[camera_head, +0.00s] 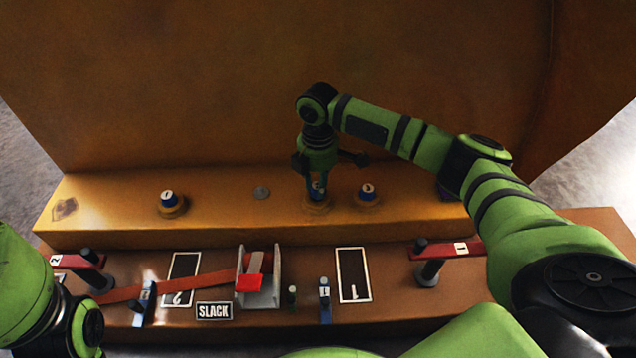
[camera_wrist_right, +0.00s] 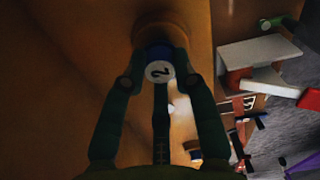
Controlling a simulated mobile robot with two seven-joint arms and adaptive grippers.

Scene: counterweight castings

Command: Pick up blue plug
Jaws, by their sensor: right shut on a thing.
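A blue plug marked 2 (camera_head: 317,188) stands upright in a round brass-coloured seat (camera_head: 317,207) on the orange ledge. My right gripper (camera_head: 318,178) reaches down onto it from above and is shut on it. In the right wrist view the fingers lie on both sides of the blue plug (camera_wrist_right: 159,68), whose base meets the seat. Another blue plug marked 1 (camera_head: 168,198) sits in its seat to the left.
The lower brown shelf holds red-handled levers (camera_head: 433,255), a grey bracket with a red block (camera_head: 262,285), a SLACK plate (camera_head: 214,311) and small blue clamps (camera_head: 325,300). A tall orange wall rises behind the ledge.

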